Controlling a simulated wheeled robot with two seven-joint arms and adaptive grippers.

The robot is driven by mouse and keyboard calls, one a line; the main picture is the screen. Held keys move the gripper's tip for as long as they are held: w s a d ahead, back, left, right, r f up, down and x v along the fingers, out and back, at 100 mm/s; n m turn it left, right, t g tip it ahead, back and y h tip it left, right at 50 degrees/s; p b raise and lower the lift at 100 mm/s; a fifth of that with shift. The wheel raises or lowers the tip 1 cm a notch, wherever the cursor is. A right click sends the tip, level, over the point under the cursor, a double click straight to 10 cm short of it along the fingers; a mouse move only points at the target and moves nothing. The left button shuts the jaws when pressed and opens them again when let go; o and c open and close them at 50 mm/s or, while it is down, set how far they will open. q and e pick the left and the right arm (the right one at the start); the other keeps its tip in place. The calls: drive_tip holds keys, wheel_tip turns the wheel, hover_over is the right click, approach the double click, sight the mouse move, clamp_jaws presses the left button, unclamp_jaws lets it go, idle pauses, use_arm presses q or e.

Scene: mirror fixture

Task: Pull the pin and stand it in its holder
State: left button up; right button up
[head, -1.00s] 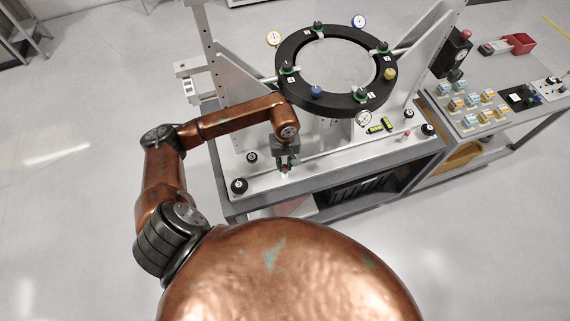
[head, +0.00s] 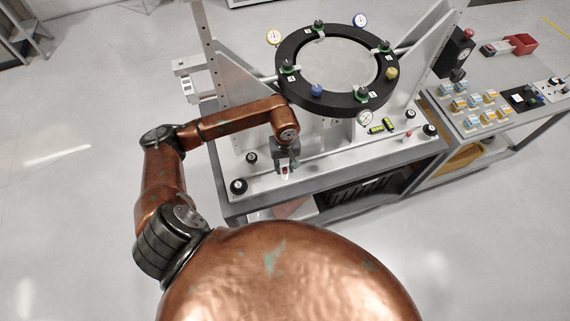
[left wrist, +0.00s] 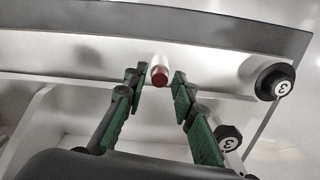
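A pin with a red cap and pale shaft (left wrist: 160,74) shows in the left wrist view. Its red end also shows in the head view (head: 285,170), near the front left of the fixture's base plate. My left gripper (head: 287,168) points down there from above. In the left wrist view its two green-padded fingers (left wrist: 159,78) are open, one on each side of the pin, with a gap on both sides. A second small red-topped pin (head: 406,136) is at the right of the base plate. I cannot tell which part is the holder. My right gripper is out of view.
The black mirror ring (head: 300,98) with dial gauges and knobs stands just behind my left wrist. Black numbered knobs (head: 239,186) sit on the base plate (head: 330,172). A side bench at right carries small coloured blocks (head: 467,103) and a red bin (head: 522,44).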

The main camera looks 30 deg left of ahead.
sight(285, 169)
use_arm(q)
drive_tip(key=shift+o, duration=1)
wheel_tip(285, 169, up, 8)
drive_tip(key=shift+f, duration=0.2)
drive_tip(key=shift+d, duration=0.1)
